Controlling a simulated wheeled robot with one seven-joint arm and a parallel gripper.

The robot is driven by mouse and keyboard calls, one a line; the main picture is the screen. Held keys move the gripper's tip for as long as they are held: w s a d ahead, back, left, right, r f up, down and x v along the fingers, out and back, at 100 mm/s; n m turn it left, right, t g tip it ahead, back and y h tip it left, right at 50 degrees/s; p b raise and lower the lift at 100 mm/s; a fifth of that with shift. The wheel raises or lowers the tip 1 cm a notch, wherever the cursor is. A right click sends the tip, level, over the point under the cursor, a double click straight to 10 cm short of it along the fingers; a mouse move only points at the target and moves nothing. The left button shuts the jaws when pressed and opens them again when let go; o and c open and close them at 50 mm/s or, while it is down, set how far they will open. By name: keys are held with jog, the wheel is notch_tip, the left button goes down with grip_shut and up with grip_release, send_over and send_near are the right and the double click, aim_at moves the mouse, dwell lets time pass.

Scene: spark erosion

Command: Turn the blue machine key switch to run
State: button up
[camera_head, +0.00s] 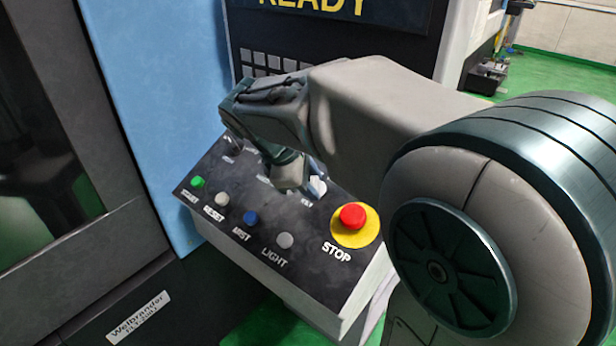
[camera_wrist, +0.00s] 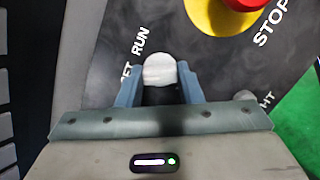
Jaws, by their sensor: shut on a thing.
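The key switch shows in the wrist view as a pale round knob (camera_wrist: 160,70) on the dark control panel. The word RUN is printed beside it, and a word ending in "ET" is partly covered by a finger. My gripper (camera_wrist: 160,88) is shut on the knob, with one blue-grey finger on either side. In the head view my gripper (camera_head: 292,178) reaches down onto the panel (camera_head: 300,225) and hides most of the switch. Which position the switch points to cannot be told.
Near my gripper are the red stop button (camera_head: 352,216) on its yellow disc, the green start button (camera_head: 197,182), the white reset button (camera_head: 222,199), a blue button (camera_head: 250,217) and the light button (camera_head: 285,240). A screen (camera_head: 330,12) reading READY stands behind.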

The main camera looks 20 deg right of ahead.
jog(key=shift+m, duration=0.3)
jog(key=m+b, duration=0.1)
jog(key=m, duration=0.1)
jog(key=m+b, duration=0.1)
jog(key=m, duration=0.2)
jog(key=shift+g+y, duration=0.3)
jog(key=shift+g, duration=0.1)
jog(key=m+y+b, duration=0.1)
jog(key=m+b, duration=0.1)
jog(key=m, duration=0.4)
jog(key=shift+w+m, duration=0.1)
jog(key=shift+m, duration=0.2)
jog(key=shift+r, duration=0.1)
jog(key=o, duration=1)
jog(key=v, duration=1.3)
jog(key=shift+w+a+r, duration=0.1)
jog(key=shift+a+r, duration=0.05)
jog(key=shift+r, duration=0.25)
